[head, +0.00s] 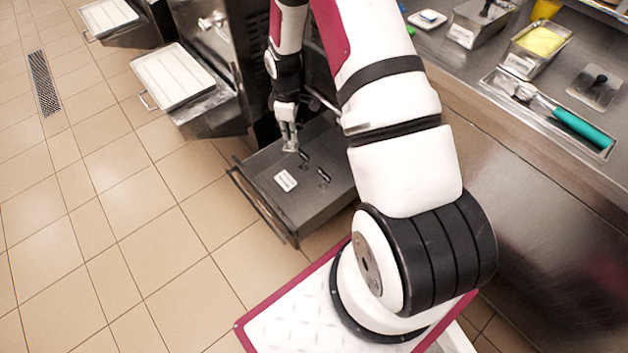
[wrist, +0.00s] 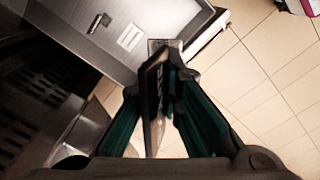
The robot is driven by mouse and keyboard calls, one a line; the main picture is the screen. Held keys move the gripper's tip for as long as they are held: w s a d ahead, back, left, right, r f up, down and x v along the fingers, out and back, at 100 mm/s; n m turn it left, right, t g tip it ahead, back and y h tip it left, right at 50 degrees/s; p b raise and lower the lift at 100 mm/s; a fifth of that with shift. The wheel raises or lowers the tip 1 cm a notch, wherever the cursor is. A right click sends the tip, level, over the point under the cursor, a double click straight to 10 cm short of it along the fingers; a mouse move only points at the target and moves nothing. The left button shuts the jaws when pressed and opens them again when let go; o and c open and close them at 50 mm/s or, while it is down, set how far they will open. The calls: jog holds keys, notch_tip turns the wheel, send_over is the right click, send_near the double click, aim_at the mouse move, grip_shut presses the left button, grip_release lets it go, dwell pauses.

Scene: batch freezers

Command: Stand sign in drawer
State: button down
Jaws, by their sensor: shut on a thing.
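A dark drawer (head: 262,205) is pulled out low, with a front rail handle on its left side. Inside its rim is a dark grey surface with a white label (head: 285,180) and two small black handles (head: 324,177). My gripper (head: 289,142) points down over the drawer's far left part. In the wrist view my gripper (wrist: 166,62) is shut on a thin dark plate, seen nearly edge-on, which looks like the sign (wrist: 152,100). The sign's printed face is not readable. I cannot tell whether its lower end touches the drawer surface.
A steel counter (head: 468,75) with containers and a teal-handled tool (head: 580,127) runs along the right. White-topped trays (head: 172,74) stick out from machines at the upper left. The tiled floor (head: 130,230) left of the drawer is clear.

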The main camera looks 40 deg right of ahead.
jog(key=shift+s+d+f+n+b, duration=0.4)
jog(key=shift+d+f+n+b, duration=1.8)
jog(key=shift+f, duration=4.75)
jog(key=shift+s+d+f+n+b, duration=0.3)
jog(key=shift+f+n+b, duration=0.75)
jog(key=shift+f+b, duration=4.2)
jog(key=shift+s+d+f+n+b, duration=0.5)
jog(key=shift+d+f+n+b, duration=0.9)
jog(key=shift+f, duration=7.25)
jog(key=shift+a+n, duration=0.25)
jog(key=shift+a, duration=0.05)
jog(key=shift+f, duration=0.15)
jog(key=c, duration=2)
grip_release()
jog(key=shift+o, duration=1.2)
